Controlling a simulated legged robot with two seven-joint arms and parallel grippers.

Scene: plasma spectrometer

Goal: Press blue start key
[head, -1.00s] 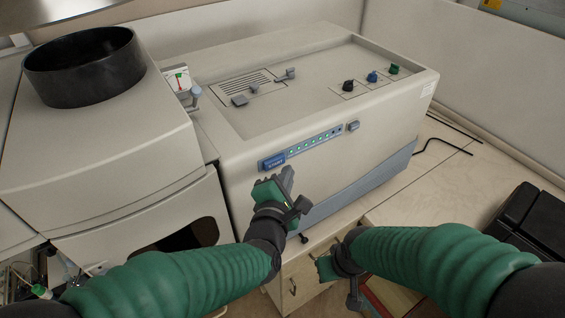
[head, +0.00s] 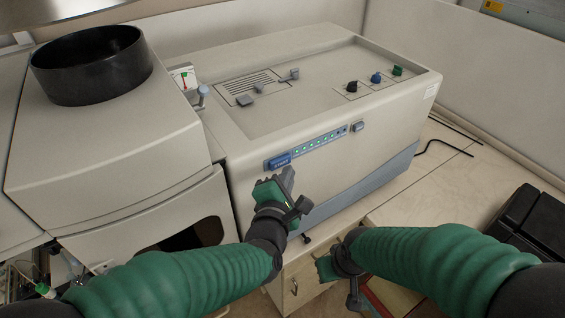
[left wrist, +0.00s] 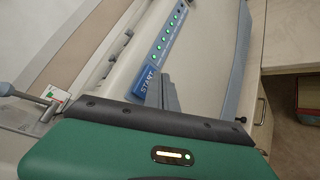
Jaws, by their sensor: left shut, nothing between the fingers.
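The blue start key (head: 279,160) sits at the left end of the light strip on the front face of the beige spectrometer (head: 330,169). In the left wrist view the key (left wrist: 148,84) reads START. My left gripper (head: 287,174) is shut and empty, its tips just below and in front of the key. In the left wrist view its grey fingers (left wrist: 168,92) stand beside the key; I cannot tell whether they touch it. My right gripper (head: 322,268) is low in front of the cabinet, mostly hidden by its own arm, so its jaws are unclear.
A row of green lights (head: 318,142) runs right of the key, with a grey button (head: 358,126) beyond. Black, blue and green knobs sit on top. A beige unit with a black ring (head: 92,68) stands at left. A black device (head: 520,225) is at right.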

